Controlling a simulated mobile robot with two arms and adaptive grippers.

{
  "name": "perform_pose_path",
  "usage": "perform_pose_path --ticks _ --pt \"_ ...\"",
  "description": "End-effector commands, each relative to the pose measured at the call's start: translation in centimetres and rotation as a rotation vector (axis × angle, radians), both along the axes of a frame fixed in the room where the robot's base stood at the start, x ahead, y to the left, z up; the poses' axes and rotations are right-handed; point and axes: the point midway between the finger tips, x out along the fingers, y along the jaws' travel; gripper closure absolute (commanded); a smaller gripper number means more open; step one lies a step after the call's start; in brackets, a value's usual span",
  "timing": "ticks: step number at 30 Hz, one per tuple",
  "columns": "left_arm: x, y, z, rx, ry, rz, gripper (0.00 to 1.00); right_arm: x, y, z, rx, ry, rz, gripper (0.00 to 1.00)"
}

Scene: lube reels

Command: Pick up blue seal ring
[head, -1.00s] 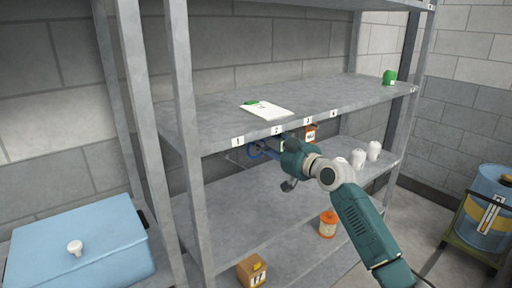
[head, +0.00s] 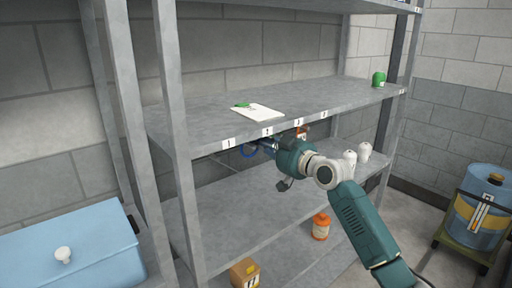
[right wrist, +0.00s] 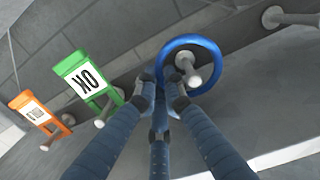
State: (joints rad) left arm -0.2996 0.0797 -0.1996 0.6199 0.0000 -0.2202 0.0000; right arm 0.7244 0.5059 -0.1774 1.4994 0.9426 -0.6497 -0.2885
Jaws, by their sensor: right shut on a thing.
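The blue seal ring (right wrist: 217,62) is in the right wrist view, with the pale end of a peg (right wrist: 189,70) showing through its opening. I cannot tell whether the ring still hangs on that peg. My right gripper (right wrist: 163,88) is shut on the ring's near left edge. The fingertips are small and partly hidden there. My left gripper is not in view.
Beside the ring are a green OK tag (right wrist: 87,77) and an orange tag (right wrist: 33,111), near other pegs (right wrist: 272,17). The upper shelf board (head: 200,113) is close above my gripper. White bottles (head: 364,151) and an orange jar (head: 321,227) stand to the right and below.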

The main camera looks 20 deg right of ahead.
Motion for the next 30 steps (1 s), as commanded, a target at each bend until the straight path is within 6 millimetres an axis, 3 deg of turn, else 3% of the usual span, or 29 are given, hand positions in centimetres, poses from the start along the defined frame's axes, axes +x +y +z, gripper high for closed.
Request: perform_pose_path --ticks 18,24,30 --pt "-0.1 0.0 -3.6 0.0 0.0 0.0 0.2 -13.3 -4.7 -0.4 -0.005 0.002 0.0 1.0" --pt "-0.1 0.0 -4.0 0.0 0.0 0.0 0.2 -15.2 -5.5 -0.2 -0.001 0.002 0.0 1.0" --pt "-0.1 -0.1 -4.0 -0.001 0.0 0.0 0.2 -15.6 -5.6 0.0 0.0 0.001 0.0 1.0"
